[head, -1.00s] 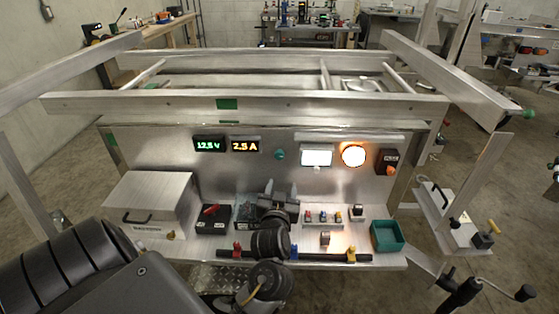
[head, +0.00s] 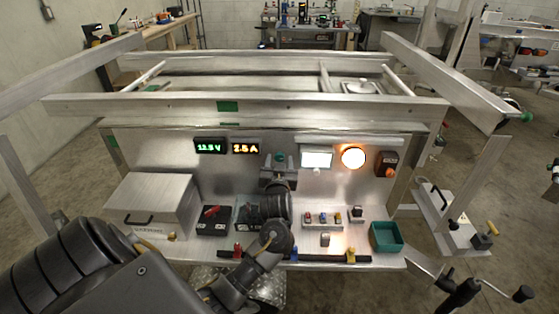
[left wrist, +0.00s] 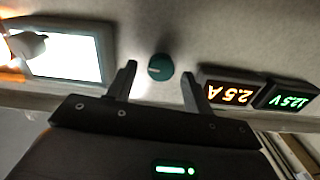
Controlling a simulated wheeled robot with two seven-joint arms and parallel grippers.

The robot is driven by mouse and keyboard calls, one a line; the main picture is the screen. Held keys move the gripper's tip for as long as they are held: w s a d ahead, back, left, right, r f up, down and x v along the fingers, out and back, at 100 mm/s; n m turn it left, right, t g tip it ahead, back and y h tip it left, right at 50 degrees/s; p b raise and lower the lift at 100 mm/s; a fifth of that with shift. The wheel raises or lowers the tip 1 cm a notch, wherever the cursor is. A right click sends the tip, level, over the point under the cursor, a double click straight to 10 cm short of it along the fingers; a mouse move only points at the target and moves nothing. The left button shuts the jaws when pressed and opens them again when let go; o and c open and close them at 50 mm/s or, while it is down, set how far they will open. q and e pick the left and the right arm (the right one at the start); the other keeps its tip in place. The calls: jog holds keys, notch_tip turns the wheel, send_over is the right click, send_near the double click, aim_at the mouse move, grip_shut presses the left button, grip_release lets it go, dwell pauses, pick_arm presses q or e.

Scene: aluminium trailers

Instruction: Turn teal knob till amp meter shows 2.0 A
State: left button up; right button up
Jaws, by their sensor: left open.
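The teal knob (head: 280,158) sits on the upright metal panel, right of the amp meter. The amp meter (head: 246,148) shows orange digits, and in the left wrist view it (left wrist: 231,95) reads 2.5 A upside down. My left gripper (head: 279,172) is open in front of the panel, just below the knob in the head view. In the left wrist view the knob (left wrist: 160,67) lies between and just beyond the two fingertips of my left gripper (left wrist: 160,80), with no visible contact. My right gripper is not in view.
The green volt meter (head: 209,146) is left of the amp meter. A lit white panel (head: 317,159), a glowing round lamp (head: 353,157) and a red-marked switch box (head: 387,163) are to the right. A shelf below holds a metal box (head: 151,203) and a teal bin (head: 386,237).

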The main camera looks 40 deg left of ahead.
pick_arm(q)
jog(key=shift+w+a, duration=0.2)
jog(key=shift+w, duration=0.05)
jog(key=c, duration=0.9)
jog(key=shift+c, duration=0.2)
jog(key=shift+n, duration=0.3)
jog(key=n+b, duration=0.1)
jog(key=n, duration=0.3)
jog(key=shift+f, duration=0.1)
jog(key=shift+s+n+b, duration=0.1)
jog(key=shift+n+b, duration=0.5)
jog(key=shift+n, duration=1.5)
